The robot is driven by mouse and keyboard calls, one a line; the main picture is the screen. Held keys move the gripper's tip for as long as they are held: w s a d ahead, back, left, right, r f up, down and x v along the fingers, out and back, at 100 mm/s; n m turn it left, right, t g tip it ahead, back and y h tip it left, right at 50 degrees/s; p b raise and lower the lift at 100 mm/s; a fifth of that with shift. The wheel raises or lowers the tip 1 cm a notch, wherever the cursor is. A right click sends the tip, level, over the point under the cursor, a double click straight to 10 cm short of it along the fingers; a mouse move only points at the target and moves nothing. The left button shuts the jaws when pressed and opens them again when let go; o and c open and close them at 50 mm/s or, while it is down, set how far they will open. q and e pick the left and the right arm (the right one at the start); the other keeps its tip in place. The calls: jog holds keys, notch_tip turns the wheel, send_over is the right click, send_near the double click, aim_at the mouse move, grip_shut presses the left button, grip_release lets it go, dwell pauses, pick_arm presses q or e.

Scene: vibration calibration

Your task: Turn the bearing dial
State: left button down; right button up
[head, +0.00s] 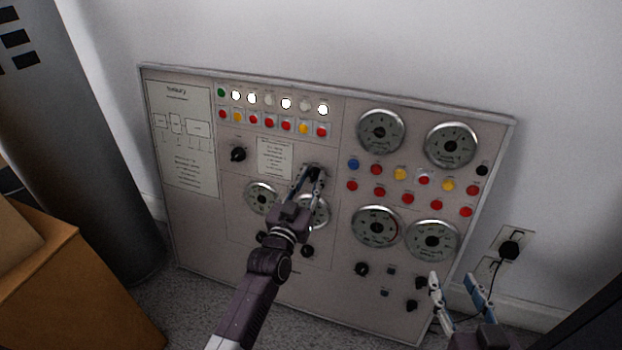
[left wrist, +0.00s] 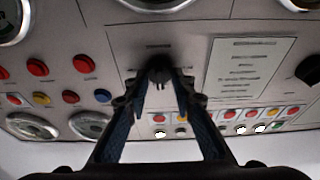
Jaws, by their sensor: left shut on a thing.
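A grey control panel (head: 200,225) leans against the white wall, covered with dials, buttons and lamps. My left gripper (head: 314,176) reaches to the middle of the panel, with its fingers closed around a dark knob right of the printed label. In the left wrist view the black knob (left wrist: 159,74) sits between the fingertips of the left gripper (left wrist: 160,84). Which knob is the bearing dial cannot be read from the small lettering. My right gripper (head: 458,292) is open and empty in front of the panel's lower right corner.
Another black knob (head: 238,154) is left of the printed label (head: 274,158). Round gauges (head: 381,132) fill the panel's right side. A cardboard box (head: 75,290) and a dark cylinder (head: 95,130) stand at left. A plug (head: 509,249) sits in the wall outlet at right.

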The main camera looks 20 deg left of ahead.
pick_arm(q)
jog(key=c, duration=1.6)
grip_release()
jog(key=s, duration=0.8)
jog(key=s+f, duration=0.1)
jog(key=s, duration=0.3)
jog(key=shift+a, duration=0.2)
